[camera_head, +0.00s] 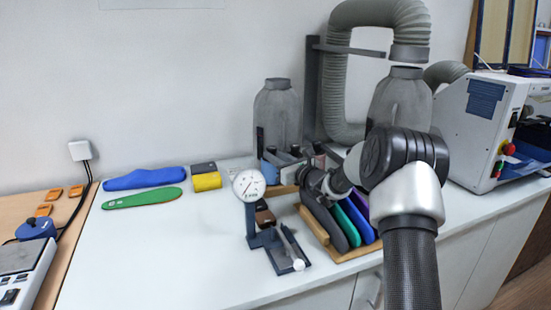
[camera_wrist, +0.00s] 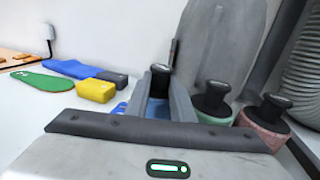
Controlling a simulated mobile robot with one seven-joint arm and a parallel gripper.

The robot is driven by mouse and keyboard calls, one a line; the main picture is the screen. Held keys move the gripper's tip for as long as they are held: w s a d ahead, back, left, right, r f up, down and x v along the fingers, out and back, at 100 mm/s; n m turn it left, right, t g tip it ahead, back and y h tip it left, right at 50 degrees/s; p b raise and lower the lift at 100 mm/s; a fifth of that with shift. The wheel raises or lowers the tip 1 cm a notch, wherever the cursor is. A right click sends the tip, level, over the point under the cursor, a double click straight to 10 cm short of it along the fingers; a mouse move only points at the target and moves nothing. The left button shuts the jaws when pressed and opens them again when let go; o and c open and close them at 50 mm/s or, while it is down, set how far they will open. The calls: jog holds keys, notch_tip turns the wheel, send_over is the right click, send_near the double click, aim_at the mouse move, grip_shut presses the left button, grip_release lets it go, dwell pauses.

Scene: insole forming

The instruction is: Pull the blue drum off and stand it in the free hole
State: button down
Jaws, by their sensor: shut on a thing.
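The blue drum (camera_wrist: 157,109) shows between and below the grey jaws of my gripper (camera_wrist: 164,92) in the wrist view, with a black knob (camera_wrist: 160,72) standing up at the jaws. The jaws are shut on it. In the head view my gripper (camera_head: 285,160) reaches left from the arm, and a bit of the blue drum (camera_head: 267,171) shows there. A green drum (camera_wrist: 213,104) and a red drum (camera_wrist: 265,124), each with a black knob, stand to the right in the wrist view. I cannot make out the free hole; my gripper and wrist hide much of the area.
A dial gauge (camera_head: 249,185) on a stand is close in front and left of my gripper. Coloured insoles stand in a wooden rack (camera_head: 315,228) below my arm. Grey bottle-shaped forms (camera_head: 277,115) stand behind. The white bench (camera_head: 170,250) is clear at front left.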

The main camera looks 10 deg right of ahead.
jog(key=shift+f, duration=0.3)
jog(key=c, duration=1.5)
grip_release()
jog(key=shift+o, duration=0.2)
jog(key=shift+f, duration=0.1)
jog(key=shift+o, duration=0.5)
jog(key=shift+d, duration=0.1)
jog(key=shift+o, duration=0.8)
jog(key=shift+s+f, duration=0.1)
jog(key=shift+s+r+p, duration=0.15)
jog(key=shift+r+p, duration=0.55)
jog(key=shift+r, duration=0.95)
jog(key=shift+s+r+p, duration=0.15)
jog(key=shift+r+p, duration=0.5)
jog(key=shift+r, duration=1)
